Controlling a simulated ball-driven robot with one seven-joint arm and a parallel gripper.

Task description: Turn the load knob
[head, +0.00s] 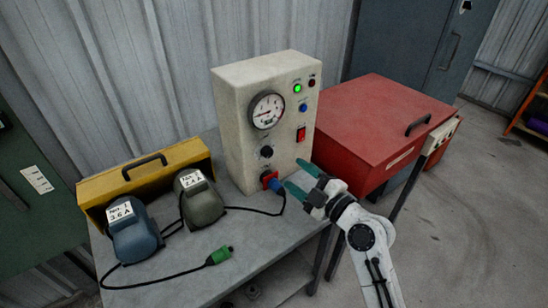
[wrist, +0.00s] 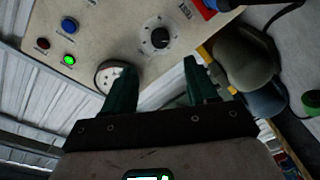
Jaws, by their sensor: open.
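The black load knob (head: 266,152) is on the front of the cream test box (head: 240,130), below the round dial gauge (head: 267,110) and above a red socket with a blue plug (head: 275,183). My gripper (head: 302,178) is open with green fingers, in front of the box, right of and lower than the knob in the head view. In the wrist view the knob (wrist: 159,38) lies beyond and between the open fingertips (wrist: 159,68), apart from them. The gauge (wrist: 107,74) is partly hidden by one finger. Nothing is held.
A blue motor (head: 137,235) and a grey-green motor (head: 200,200) stand left on the grey bench (head: 225,275), with a yellow toolbox (head: 150,172) behind. A loose green plug (head: 219,255) lies in front. A red cabinet (head: 375,120) stands right of the box.

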